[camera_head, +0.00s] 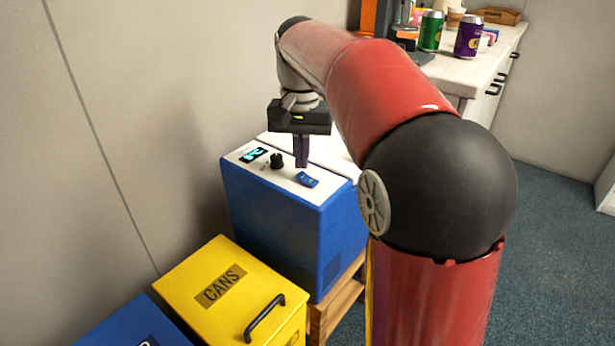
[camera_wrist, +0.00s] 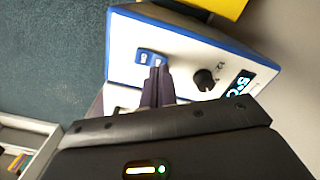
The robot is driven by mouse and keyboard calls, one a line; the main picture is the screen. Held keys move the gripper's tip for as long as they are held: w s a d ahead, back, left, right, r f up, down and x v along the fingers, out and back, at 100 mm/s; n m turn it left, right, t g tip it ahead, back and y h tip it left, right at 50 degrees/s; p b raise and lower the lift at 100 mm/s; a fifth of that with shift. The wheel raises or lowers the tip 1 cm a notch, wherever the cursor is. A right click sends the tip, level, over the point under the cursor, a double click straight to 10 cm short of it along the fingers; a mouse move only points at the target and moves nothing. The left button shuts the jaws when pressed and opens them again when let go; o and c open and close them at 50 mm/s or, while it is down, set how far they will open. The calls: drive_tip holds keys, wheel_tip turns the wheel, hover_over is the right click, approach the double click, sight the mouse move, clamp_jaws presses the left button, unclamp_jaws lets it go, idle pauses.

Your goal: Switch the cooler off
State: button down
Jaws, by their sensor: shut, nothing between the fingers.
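The cooler (camera_head: 285,235) is a blue box with a white top, standing on a wooden stand. Its top carries a lit display (camera_head: 254,155), a black knob (camera_head: 277,161) and a blue rocker switch (camera_head: 307,180). My gripper (camera_head: 301,165) points down over the cooler top, its fingers together and empty, just beside the switch. In the wrist view the fingertips (camera_wrist: 158,72) are at the edge of the blue switch (camera_wrist: 150,57). I cannot tell whether they touch it. The display (camera_wrist: 243,82) is lit and seems to read 5°C.
A yellow bin (camera_head: 225,285) marked CANS and a blue bin (camera_head: 135,325) stand in front of the cooler. A white counter (camera_head: 480,75) with a green can (camera_head: 431,31) and a purple can (camera_head: 468,36) is behind. The wall is close on the left.

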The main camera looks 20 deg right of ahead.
sight(302, 175)
drive_tip(key=shift+f+b, duration=0.65)
drive_tip(key=shift+f, duration=0.3)
idle(0.7)
wheel_tip(302, 175, up, 5)
drive_tip(key=p, duration=0.4)
drive_tip(key=shift+p, duration=0.4)
drive_tip(key=shift+r, duration=1.05)
drive_tip(key=shift+s, duration=0.1)
drive_tip(key=s+f+n+t, duration=0.2)
drive_tip(key=s+f, duration=0.3)
drive_tip(key=s, duration=0.6)
drive_tip(key=s+f+n+t, duration=0.2)
drive_tip(key=s+f, duration=0.4)
drive_tip(key=s, duration=0.5)
drive_tip(key=shift+n+t, duration=0.4)
drive_tip(key=shift+t, duration=0.4)
